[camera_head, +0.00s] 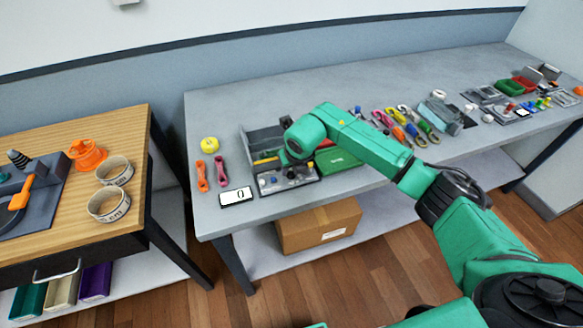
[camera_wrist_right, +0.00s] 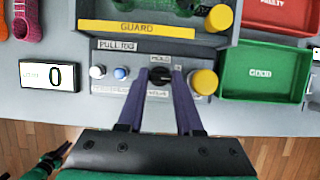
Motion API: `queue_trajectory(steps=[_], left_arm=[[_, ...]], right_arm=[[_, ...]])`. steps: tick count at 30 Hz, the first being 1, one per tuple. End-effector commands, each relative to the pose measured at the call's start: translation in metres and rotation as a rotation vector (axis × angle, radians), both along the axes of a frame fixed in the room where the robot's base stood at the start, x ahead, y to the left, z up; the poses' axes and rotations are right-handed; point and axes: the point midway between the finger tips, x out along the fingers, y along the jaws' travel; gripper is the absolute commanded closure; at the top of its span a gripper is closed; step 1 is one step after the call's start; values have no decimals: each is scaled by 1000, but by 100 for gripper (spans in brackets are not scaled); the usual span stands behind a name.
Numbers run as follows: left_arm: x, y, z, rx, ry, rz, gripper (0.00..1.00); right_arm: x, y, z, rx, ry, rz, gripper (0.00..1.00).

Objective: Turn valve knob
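A small black knob (camera_wrist_right: 158,78) sits on the front of a grey panel (camera_wrist_right: 115,58), under a label that seems to read HOLD. I take it as the valve knob. My right gripper (camera_wrist_right: 160,72) has its two purple fingers on either side of this knob, very close to it. I cannot tell whether they press on it.
A larger yellow knob (camera_wrist_right: 204,82) is close right of the fingers. A blue button (camera_wrist_right: 121,73) and a white button (camera_wrist_right: 97,71) are left. A display (camera_wrist_right: 47,74) reading 0 stands left, a green tray (camera_wrist_right: 262,75) right. Several tools lie farther along the bench (camera_head: 225,105).

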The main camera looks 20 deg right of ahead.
Motion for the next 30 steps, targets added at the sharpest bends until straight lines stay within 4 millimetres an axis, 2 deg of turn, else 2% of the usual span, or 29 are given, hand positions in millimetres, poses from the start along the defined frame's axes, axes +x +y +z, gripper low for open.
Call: queue_trajectory(steps=[8, 14, 30], left_arm=[[0, 0, -4, 0, 0, 0, 90], [0, 0, -16, 0, 0, 0, 90], [0, 0, -72, 0, 0, 0, 90]], right_arm=[[0, 0, 0, 0, -1, 19, 100], [1, -2, -3, 1, -2, 90, 100], [3, -4, -4, 1, -5, 545, 100]])
